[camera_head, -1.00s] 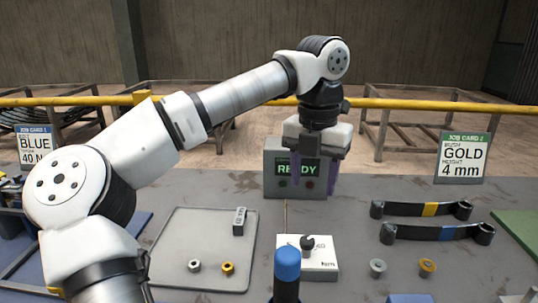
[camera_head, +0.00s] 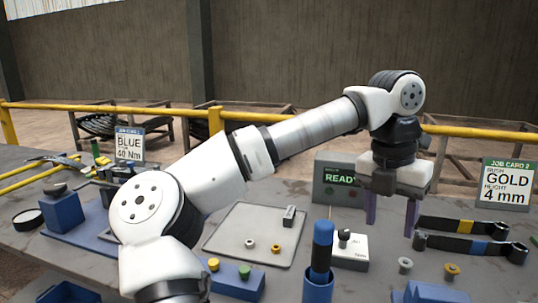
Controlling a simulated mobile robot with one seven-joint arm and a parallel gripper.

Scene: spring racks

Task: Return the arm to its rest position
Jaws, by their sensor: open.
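My arm crosses the picture from the lower left to the upper right. My gripper (camera_head: 391,212) points down at the right, above the table. Its two purple fingers are apart with nothing between them. It is in front of the grey READY box (camera_head: 335,193) and hides part of it.
A grey tray (camera_head: 225,235) holds a silver and a gold bush and a small grey block. A blue-handled tool (camera_head: 322,245) stands upright in a blue holder (camera_head: 317,288). Job cards for BLUE (camera_head: 130,146) and GOLD (camera_head: 506,185) stand at the back. A yellow rail (camera_head: 270,115) runs behind.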

